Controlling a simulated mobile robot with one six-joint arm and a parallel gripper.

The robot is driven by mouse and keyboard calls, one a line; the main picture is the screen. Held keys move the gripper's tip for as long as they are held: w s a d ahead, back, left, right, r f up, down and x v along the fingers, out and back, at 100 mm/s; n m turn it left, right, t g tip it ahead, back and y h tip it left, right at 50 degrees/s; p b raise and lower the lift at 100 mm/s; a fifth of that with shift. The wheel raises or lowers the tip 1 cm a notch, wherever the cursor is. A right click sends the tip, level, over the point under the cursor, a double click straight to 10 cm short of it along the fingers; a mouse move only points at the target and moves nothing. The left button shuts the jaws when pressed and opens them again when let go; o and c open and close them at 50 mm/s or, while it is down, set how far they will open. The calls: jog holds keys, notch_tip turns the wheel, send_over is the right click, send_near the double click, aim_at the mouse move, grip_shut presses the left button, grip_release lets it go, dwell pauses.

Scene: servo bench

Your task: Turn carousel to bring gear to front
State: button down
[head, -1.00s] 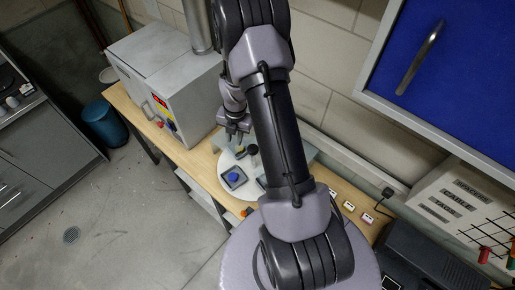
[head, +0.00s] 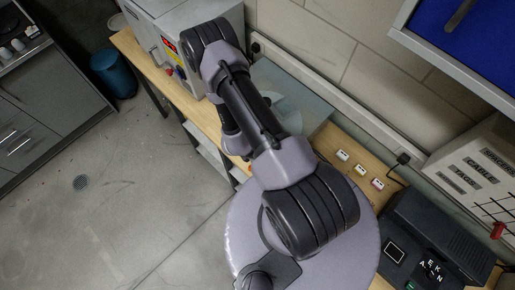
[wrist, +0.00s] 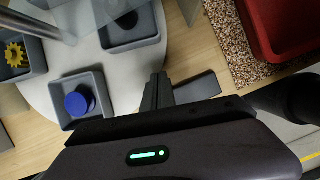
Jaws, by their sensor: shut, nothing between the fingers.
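The carousel (wrist: 122,72) is a pale round disc carrying grey square trays, in the wrist view. A yellow gear (wrist: 15,54) lies in the tray at its left. A blue round part (wrist: 80,102) sits in the near tray, and a black part (wrist: 127,19) in the upper one. My gripper (wrist: 160,82) is shut and empty at the disc's right edge; I cannot tell whether it touches the disc. A dark grey bar (wrist: 198,87) lies just right of the fingers. In the head view my arm hides the gripper and most of the carousel (head: 290,103).
A clear panel (wrist: 95,14) and a metal post stand over the carousel's far side. A red bin (wrist: 283,25) on a speckled mat (wrist: 233,50) is at the right. In the head view, a grey box machine (head: 172,45) stands left on the bench.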

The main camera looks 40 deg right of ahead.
jog(key=shift+s+d+p, duration=0.15)
jog(key=shift+d+p, duration=0.35)
jog(key=shift+d, duration=1.5)
